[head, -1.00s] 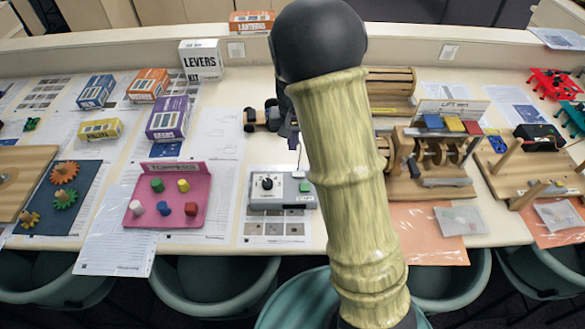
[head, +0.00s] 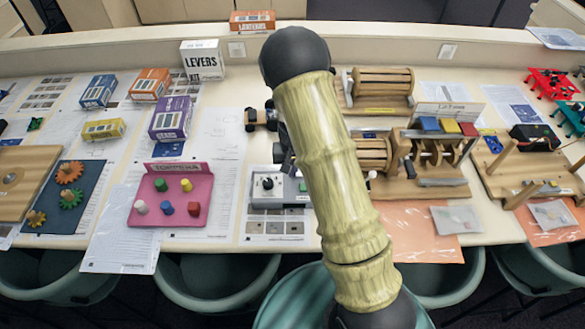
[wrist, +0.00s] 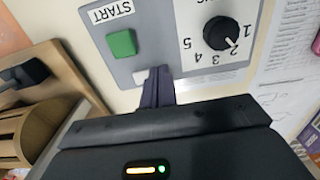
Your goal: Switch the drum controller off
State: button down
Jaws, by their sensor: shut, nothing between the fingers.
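The drum controller (head: 259,203) is a grey box on the table, left of my arm in the head view, its right part hidden behind the arm. In the wrist view its grey face (wrist: 160,32) shows a green START button (wrist: 121,43) and a black knob (wrist: 220,33). The knob's white mark points near 2 on a scale of 1 to 5. A small pale part (wrist: 140,76) is at the box's edge beside my fingertips. My gripper (wrist: 158,76) is shut and empty at that edge; contact is unclear. In the head view it is mostly hidden.
Wooden drum machines (head: 385,88) stand right of and behind my arm. A pink tray (head: 178,215) with coloured pegs is to the left. Small boxes, including a purple one (head: 170,122), stand farther back. Chairs line the table's front edge.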

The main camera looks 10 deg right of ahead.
jog(key=shift+f, duration=0.15)
dwell(0.3)
jog(key=shift+s+d+r, duration=0.15)
jog(key=shift+d+r, duration=0.2)
jog(key=shift+d, duration=0.35)
jog(key=shift+r+p, duration=0.1)
jog(key=shift+p, duration=0.25)
jog(key=shift+a+r+p, duration=0.1)
jog(key=shift+r+p, duration=0.35)
jog(key=shift+r, duration=0.1)
jog(key=r, duration=0.1)
jog(key=p, duration=0.1)
jog(key=r+p, duration=0.1)
jog(key=shift+w+a+r, duration=0.25)
jog(key=shift+a+r, duration=0.1)
jog(key=shift+a, duration=0.05)
jog(key=shift+a+r, duration=0.2)
jog(key=shift+r, duration=0.05)
notch_tip(320, 180, up, 9)
jog(key=a+b, duration=0.1)
jog(key=b, duration=0.1)
jog(key=shift+a+b, duration=0.3)
jog(key=shift+b, duration=0.1)
jog(key=shift+r, duration=0.1)
